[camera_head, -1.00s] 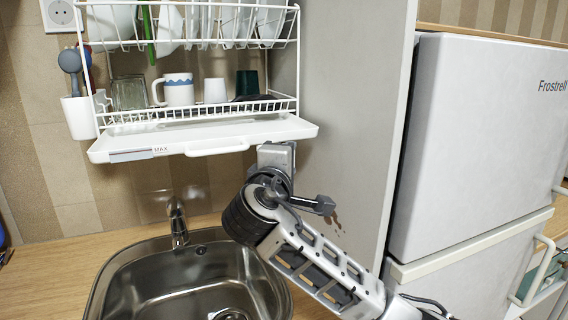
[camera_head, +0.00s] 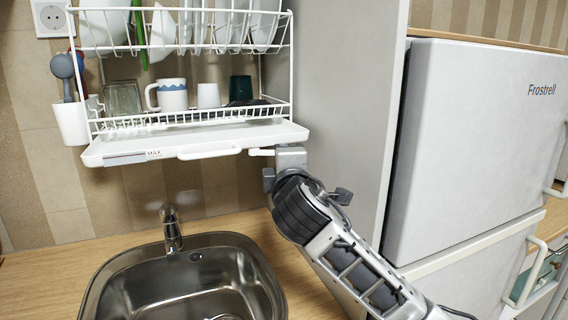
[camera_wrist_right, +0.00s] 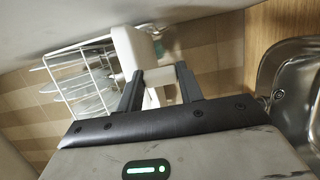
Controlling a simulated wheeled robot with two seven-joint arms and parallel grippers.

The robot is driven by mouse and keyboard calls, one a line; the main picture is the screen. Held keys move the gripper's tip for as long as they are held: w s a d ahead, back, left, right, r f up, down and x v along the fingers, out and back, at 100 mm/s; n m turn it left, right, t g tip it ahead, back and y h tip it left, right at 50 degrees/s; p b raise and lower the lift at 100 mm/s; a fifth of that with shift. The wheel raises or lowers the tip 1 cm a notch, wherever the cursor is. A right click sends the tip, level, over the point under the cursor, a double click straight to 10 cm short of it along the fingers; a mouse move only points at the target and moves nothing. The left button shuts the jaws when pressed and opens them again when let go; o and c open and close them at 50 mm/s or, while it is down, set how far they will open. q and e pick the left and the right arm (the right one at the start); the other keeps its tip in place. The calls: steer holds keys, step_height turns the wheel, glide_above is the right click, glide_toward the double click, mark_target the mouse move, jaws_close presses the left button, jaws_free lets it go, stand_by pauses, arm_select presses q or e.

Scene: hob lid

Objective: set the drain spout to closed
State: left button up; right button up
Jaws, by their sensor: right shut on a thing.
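The dish rack's white drip tray (camera_head: 120,152) juts out below the rack. The drain spout (camera_head: 261,152) is a small white stub under the tray's front right edge; most of it is hidden by my right gripper (camera_head: 278,154). In the right wrist view, my right gripper (camera_wrist_right: 159,88) has its two dark fingers on either side of a white piece, the spout (camera_wrist_right: 155,78), just beside the tray (camera_wrist_right: 132,50). The gripper is shut on it. My left gripper is in neither view.
A steel sink (camera_head: 185,275) with a tap (camera_head: 172,230) lies below the tray. A tall grey panel (camera_head: 340,100) stands close to the right of my arm, with a white fridge (camera_head: 475,140) beyond. Cups and plates fill the rack (camera_head: 190,118).

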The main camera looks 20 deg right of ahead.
steer(key=shift+d, duration=0.1)
stand_by(0.8)
steer(key=o, duration=1)
steer(key=b+v, duration=0.2)
steer(key=v, duration=1.4)
steer(key=shift+f, duration=0.1)
